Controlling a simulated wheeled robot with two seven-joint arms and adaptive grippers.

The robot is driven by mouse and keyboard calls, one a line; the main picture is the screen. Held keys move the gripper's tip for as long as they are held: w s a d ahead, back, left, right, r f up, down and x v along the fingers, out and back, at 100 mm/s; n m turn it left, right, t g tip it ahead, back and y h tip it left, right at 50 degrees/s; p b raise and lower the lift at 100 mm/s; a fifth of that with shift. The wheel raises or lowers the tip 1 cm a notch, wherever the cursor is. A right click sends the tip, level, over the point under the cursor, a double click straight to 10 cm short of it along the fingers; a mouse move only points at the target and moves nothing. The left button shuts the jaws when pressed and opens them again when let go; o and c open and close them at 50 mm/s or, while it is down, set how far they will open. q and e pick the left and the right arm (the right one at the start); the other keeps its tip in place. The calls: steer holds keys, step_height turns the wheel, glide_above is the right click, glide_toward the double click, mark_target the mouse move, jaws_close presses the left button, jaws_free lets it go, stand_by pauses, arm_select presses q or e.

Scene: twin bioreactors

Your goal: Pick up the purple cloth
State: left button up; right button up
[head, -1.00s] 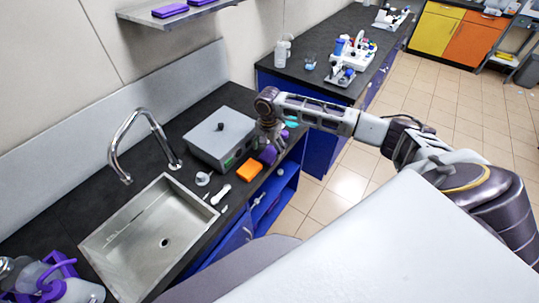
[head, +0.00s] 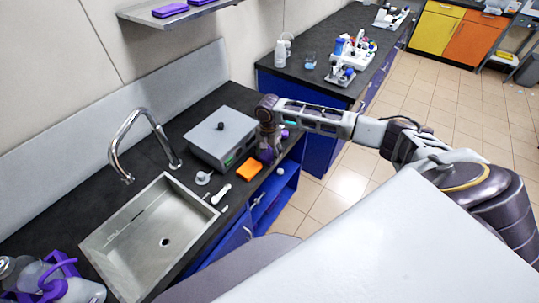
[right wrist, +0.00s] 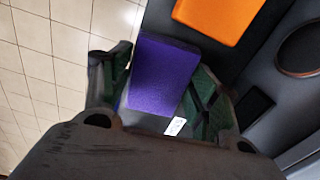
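The purple cloth (right wrist: 160,75) is a flat, folded rectangle on the dark counter. In the right wrist view it lies between the two fingers of my right gripper (right wrist: 163,72). The fingers are spread, one along each side of the cloth, and I see no clear grip; whether they touch it is hard to tell. In the head view my right gripper (head: 268,150) points down at the counter's front edge, just right of the orange cloth, and hides most of the purple cloth. My left gripper is not in view.
An orange cloth (head: 249,169) lies close by on the left. A grey box-shaped device (head: 218,143) with a black knob stands behind it. A sink (head: 150,235) with a tall faucet (head: 128,140) is farther left. The counter's front edge is close to the gripper.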

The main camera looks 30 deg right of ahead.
mark_target(268, 154)
steer(key=shift+c, duration=1.3)
step_height(268, 154, up, 10)
steer(key=shift+b, duration=0.3)
steer(key=shift+o, duration=1.1)
steer(key=shift+c, duration=1.4)
